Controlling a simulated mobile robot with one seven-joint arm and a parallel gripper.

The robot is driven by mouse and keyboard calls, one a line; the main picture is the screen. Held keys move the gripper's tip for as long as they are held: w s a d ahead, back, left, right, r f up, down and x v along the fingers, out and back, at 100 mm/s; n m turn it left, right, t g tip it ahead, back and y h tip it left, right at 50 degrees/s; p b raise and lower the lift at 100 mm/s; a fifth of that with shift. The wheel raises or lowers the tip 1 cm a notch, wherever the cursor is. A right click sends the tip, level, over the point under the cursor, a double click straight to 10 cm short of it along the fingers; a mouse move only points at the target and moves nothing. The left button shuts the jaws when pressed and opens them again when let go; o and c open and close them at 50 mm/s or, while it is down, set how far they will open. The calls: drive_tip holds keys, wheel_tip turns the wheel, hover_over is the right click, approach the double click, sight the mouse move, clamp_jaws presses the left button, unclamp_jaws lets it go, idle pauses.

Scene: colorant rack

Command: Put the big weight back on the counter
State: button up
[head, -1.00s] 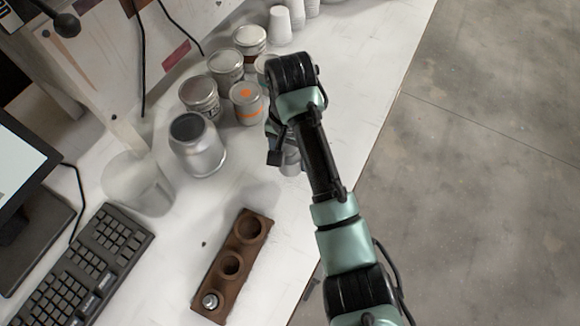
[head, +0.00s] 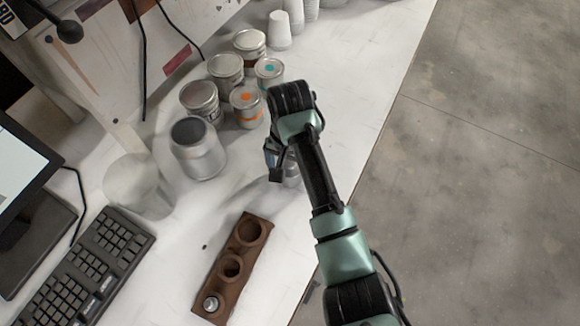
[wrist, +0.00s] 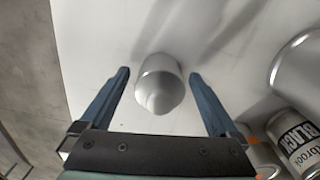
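The big weight (wrist: 158,85), a shiny silver cylinder, is between the two fingers in the wrist view. A gap shows on each side of it, so the fingers do not touch it. It appears to stand on the white counter (wrist: 105,25). In the head view the weight (head: 291,170) is partly hidden by my arm. My gripper (wrist: 159,73) is open around or just above it; the exact height is hard to tell. The brown wooden block (head: 222,283) has two empty larger holes and a small weight (head: 211,302) in its smallest hole.
A large open metal can (head: 199,155) and several paint tins, one with an orange mark (head: 246,106), stand left of and beyond my gripper. A translucent cup (head: 137,185) and a keyboard (head: 92,265) lie further left. The counter's right edge is near my arm.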

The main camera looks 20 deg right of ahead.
wheel_tip(320, 180, up, 12)
drive_tip(key=p, duration=0.4)
drive_tip(key=shift+r+p, duration=0.2)
drive_tip(key=shift+p, duration=0.2)
drive_tip(key=w+a+r+n+t, duration=0.3)
drive_tip(key=w+a+r+t, duration=0.35)
drive_tip(key=w+r, duration=0.5)
drive_tip(key=w+a+r+n+t, duration=0.15)
drive_tip(key=r+t, duration=0.25)
drive_tip(key=r, duration=0.4)
drive_tip(key=w+a+r+n+t, duration=0.1)
drive_tip(key=a+r+t, duration=0.2)
drive_tip(key=r, duration=0.5)
drive_tip(key=s+a+r+n+t, duration=0.1)
drive_tip(key=s+r+t, duration=0.2)
drive_tip(key=r, duration=0.4)
drive_tip(key=s+a+r+n+t+y, duration=0.1)
drive_tip(key=s+r+t, duration=0.2)
drive_tip(key=r, duration=0.4)
drive_tip(key=s+a+r+n+t, duration=0.1)
drive_tip(key=s+r+t, duration=0.2)
drive_tip(key=r, duration=0.4)
drive_tip(key=s+r+t+h, duration=0.1)
drive_tip(key=s+r+t, duration=0.4)
drive_tip(key=s+r, duration=0.3)
drive_tip(key=shift+s, duration=1.1)
